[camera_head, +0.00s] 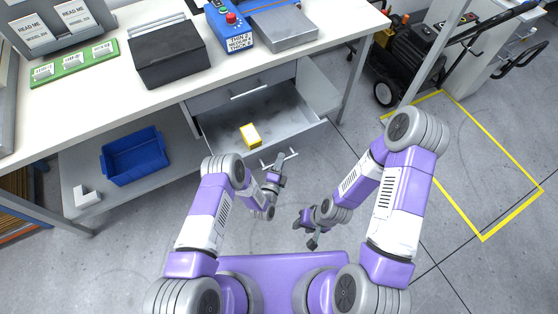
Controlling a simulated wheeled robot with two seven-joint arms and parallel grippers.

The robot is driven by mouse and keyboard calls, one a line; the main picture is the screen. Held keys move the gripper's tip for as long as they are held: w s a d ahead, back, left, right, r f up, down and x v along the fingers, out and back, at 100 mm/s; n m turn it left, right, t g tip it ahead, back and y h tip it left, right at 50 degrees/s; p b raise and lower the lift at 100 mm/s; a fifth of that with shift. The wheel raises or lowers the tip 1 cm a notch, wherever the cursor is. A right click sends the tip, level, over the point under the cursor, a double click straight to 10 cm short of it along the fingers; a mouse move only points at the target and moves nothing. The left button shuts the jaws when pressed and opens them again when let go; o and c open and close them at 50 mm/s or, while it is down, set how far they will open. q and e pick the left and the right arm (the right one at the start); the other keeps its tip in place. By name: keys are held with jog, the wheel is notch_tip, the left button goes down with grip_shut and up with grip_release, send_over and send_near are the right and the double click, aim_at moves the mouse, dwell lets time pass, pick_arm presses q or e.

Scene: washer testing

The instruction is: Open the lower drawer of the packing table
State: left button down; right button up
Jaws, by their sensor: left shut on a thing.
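The packing table (118,85) has an upper drawer (225,95) that is shut and a lower drawer (283,118) that stands pulled out, its inside visible. A yellow box (250,135) lies in the lower drawer near its front. The lower drawer's bar handle (292,154) shows at the drawer front. My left gripper (277,167) is at this handle and shut on it; the fingertips are small in view. My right gripper (312,239) hangs low over the floor, apart from the drawer; its jaw gap is not clear.
A blue bin (133,157) stands on the lower shelf to the left of the drawers. A black box (170,54) and a blue control box with a red button (229,28) are on the tabletop. The floor on the right, with yellow lines (513,214), is open.

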pick_arm(q)
jog(key=c, duration=1.1)
grip_release()
jog(key=p+v, duration=0.2)
jog(key=v, duration=0.5)
jog(key=shift+s+a, duration=0.1)
jog(key=shift+s, duration=0.1)
